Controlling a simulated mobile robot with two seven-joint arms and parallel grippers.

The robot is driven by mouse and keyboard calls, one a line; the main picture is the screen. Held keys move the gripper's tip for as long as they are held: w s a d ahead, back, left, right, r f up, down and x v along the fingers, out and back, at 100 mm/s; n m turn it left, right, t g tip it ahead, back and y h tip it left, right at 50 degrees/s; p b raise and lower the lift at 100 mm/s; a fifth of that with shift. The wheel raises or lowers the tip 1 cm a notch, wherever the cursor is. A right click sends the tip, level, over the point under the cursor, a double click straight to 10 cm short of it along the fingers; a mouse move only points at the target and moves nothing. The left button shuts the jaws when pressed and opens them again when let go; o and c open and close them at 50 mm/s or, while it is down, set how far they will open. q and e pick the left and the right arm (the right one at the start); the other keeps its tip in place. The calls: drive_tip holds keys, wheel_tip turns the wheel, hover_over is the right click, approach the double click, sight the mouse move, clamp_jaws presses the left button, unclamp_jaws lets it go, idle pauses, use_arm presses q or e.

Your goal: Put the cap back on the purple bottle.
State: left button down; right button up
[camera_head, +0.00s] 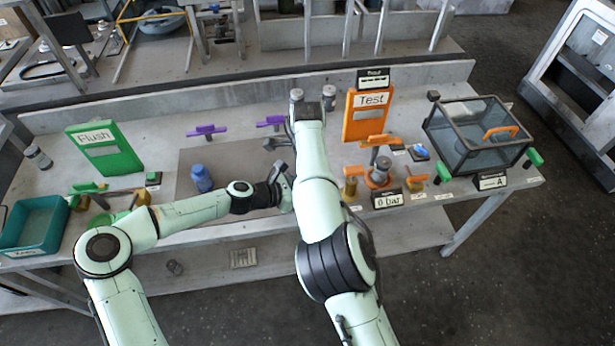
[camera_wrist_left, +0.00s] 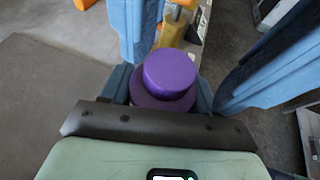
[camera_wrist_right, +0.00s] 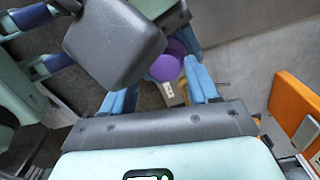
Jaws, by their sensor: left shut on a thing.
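My left gripper (camera_wrist_left: 160,110) is shut on the purple bottle (camera_wrist_left: 160,100), whose wide body shows between the fingertips. A narrower, smooth purple disc (camera_wrist_left: 170,70), which looks like the cap, sits on top of it. I cannot tell how firmly it is seated. My right gripper (camera_wrist_right: 160,90) is open above the bottle. Its large blue fingers stand wide apart in the left wrist view, and the purple top (camera_wrist_right: 167,65) shows beyond them in the right wrist view. In the head view my left gripper (camera_head: 282,178) is beside my right arm, which hides the bottle and the right gripper.
A blue bottle (camera_head: 201,178) stands on the grey mat (camera_head: 225,160). Purple-handled fittings (camera_head: 205,131) are at the mat's back edge. The green Flush board (camera_head: 103,148), teal tray (camera_head: 30,225), orange Test board (camera_head: 365,115) and glass-sided box (camera_head: 478,135) stand around it.

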drive_tip(key=shift+w+r, duration=0.1)
drive_tip(key=shift+r, duration=2.25)
drive_tip(key=shift+c, duration=0.2)
